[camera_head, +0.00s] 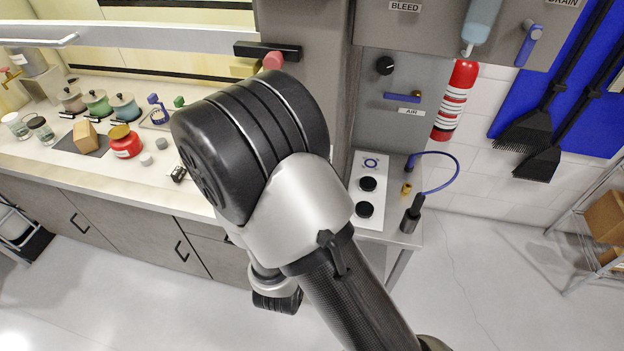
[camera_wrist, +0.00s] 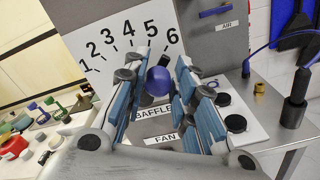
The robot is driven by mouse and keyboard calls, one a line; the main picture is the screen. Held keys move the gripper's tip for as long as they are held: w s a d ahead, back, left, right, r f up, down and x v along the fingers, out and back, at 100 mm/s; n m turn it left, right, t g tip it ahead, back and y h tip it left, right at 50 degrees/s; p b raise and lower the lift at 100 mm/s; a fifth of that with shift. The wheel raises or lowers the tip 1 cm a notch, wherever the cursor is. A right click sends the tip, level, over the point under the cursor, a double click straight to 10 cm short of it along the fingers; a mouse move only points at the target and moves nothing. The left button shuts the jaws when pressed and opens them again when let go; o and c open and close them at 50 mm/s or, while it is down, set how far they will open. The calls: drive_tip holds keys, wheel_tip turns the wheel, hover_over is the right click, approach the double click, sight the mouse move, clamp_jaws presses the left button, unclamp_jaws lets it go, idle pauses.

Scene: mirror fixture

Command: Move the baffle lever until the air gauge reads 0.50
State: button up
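The baffle lever shows in the wrist view as a blue-purple ball knob (camera_wrist: 158,81) in front of a white numbered plate (camera_wrist: 108,62) with marks from 1 to 6. A short dark piece behind the knob, near the 5 and 6, may be its stem. My gripper (camera_wrist: 163,63) has its blue-padded fingers apart, one on each side of the knob; I cannot tell if a pad touches it. In the head view my arm hides the lever and the plate. No air gauge reading can be made out; an AIR label (camera_head: 411,111) sits below a blue handle (camera_head: 403,97).
A white panel (camera_head: 360,222) with black round knobs lies right of my arm. A blue hose (camera_head: 457,168) and a dark cylinder (camera_head: 411,214) are beside it. Jars and a red pot (camera_head: 125,146) stand on the left counter. The floor in front is clear.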

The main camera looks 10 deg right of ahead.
drive_tip(key=shift+o, duration=1.4)
drive_tip(key=shift+r, duration=0.1)
wheel_tip(320, 180, up, 10)
drive_tip(key=shift+f, duration=0.1)
